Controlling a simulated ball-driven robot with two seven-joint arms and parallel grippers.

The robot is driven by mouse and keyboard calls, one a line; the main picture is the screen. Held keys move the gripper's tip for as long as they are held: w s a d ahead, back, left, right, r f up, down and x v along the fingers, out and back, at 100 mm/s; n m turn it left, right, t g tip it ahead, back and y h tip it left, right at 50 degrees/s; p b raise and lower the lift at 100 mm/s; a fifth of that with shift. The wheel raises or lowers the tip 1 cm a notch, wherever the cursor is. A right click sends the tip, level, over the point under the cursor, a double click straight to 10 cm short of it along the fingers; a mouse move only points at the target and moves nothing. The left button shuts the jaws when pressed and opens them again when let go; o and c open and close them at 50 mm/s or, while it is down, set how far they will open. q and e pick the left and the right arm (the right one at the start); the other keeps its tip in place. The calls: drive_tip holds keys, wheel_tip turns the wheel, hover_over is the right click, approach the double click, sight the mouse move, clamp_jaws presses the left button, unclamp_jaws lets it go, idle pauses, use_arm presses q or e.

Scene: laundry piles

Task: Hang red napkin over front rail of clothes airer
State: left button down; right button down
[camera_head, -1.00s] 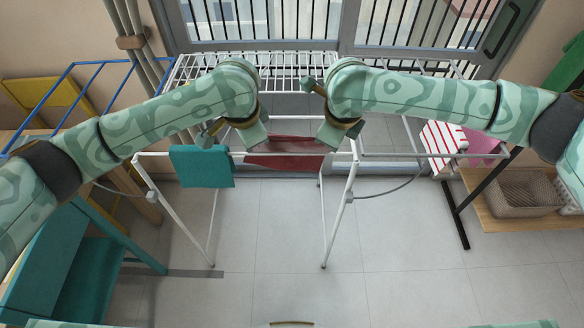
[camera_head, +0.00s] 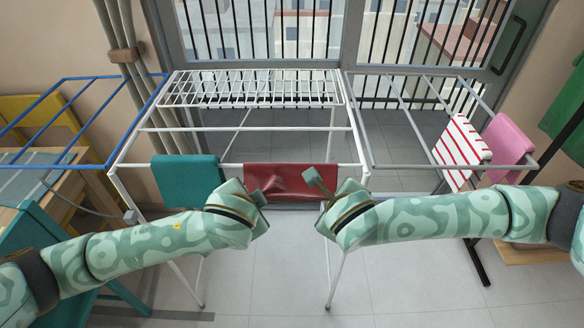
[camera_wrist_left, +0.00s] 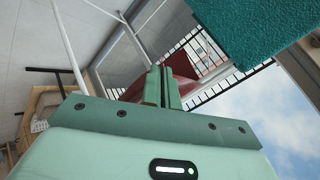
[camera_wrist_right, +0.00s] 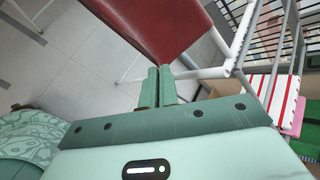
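The red napkin (camera_head: 290,180) lies over the front rail of the white clothes airer (camera_head: 140,131), and its cloth hangs on the near side, slightly creased. My left gripper (camera_head: 262,192) is at the napkin's lower left part. In the left wrist view its fingers (camera_wrist_left: 163,85) are close together, with red cloth at their tips. My right gripper (camera_head: 318,184) is at the napkin's lower right. In the right wrist view its fingers (camera_wrist_right: 158,87) are nearly together at a corner of the red cloth (camera_wrist_right: 150,25). The exact grip is partly hidden.
A teal cloth (camera_head: 187,180) hangs on the same rail to the left. A grey rack (camera_head: 385,130) at the right holds a striped cloth (camera_head: 460,150) and a pink cloth (camera_head: 510,148). A blue rack (camera_head: 60,80) stands at the left. Floor in front is clear.

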use_arm(q)
drive_tip(key=shift+a, duration=0.15)
use_arm(e)
drive_tip(key=shift+d, duration=0.15)
use_arm(q)
drive_tip(key=shift+w, duration=0.1)
use_arm(e)
drive_tip(key=shift+w, duration=0.1)
use_arm(q)
drive_tip(key=c, duration=1.4)
unclamp_jaws()
use_arm(e)
drive_tip(key=c, duration=1.4)
unclamp_jaws()
